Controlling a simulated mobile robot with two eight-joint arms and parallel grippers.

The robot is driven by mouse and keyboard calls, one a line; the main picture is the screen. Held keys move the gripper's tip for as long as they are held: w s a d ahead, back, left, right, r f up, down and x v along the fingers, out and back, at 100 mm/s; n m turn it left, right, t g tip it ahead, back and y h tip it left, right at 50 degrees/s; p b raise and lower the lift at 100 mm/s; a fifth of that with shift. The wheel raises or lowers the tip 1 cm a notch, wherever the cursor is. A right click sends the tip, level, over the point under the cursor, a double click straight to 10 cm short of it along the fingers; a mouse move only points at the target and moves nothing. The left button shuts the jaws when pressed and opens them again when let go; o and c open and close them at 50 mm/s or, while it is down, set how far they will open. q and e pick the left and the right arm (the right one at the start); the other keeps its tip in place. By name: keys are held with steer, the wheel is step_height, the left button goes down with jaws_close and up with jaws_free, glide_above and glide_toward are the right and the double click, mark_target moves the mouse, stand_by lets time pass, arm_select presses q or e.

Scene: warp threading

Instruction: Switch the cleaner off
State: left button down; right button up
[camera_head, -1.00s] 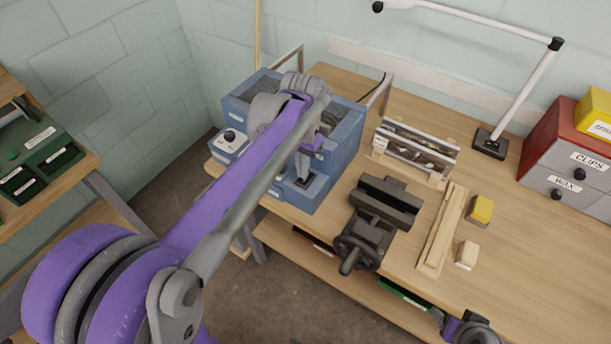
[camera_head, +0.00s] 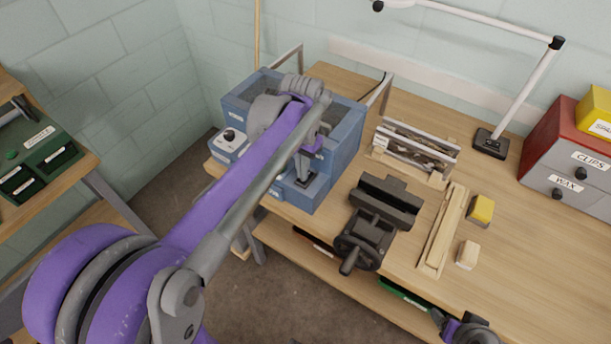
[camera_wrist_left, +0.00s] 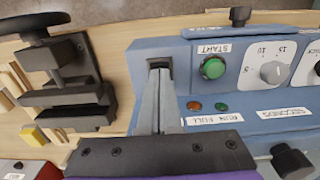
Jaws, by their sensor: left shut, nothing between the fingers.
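The cleaner is a blue box (camera_head: 340,145) with an open top at the back left of the bench. In the left wrist view its panel (camera_wrist_left: 215,50) has a green START button (camera_wrist_left: 213,68), a dial (camera_wrist_left: 270,73) and two small lamps, which look dim. A black rocker switch (camera_wrist_left: 159,62) is at the panel's end. My left gripper (camera_head: 304,178) is shut and empty, pointing down at this switch. In the left wrist view its fingertips (camera_wrist_left: 160,74) overlap the switch's edge; I cannot tell if they touch. The switch's position is partly hidden.
A dark vise (camera_head: 378,215) stands right of the cleaner. Behind it is a metal rack (camera_head: 415,150). Wood strips (camera_head: 440,232), a yellow block (camera_head: 481,209) and drawers (camera_head: 565,165) are further right. Part of my right arm shows at the bottom edge.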

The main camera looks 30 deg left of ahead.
arm_select(q)
steer(key=shift+f+b, duration=0.3)
steer(key=shift+f, duration=0.35)
arm_select(e)
steer(key=shift+s+f, duration=0.15)
steer(key=shift+f, duration=0.3)
arm_select(q)
steer(key=shift+r, duration=0.2)
arm_select(e)
steer(key=shift+r, duration=0.15)
arm_select(q)
steer(key=shift+r+p, duration=1.95)
steer(key=shift+r, duration=1.5)
steer(key=shift+f, duration=0.1)
arm_select(e)
steer(key=r, duration=0.1)
steer(key=w+r, duration=0.1)
steer(key=r, duration=0.1)
steer(key=w+r, duration=0.1)
steer(key=r, duration=0.1)
steer(key=shift+w, duration=0.1)
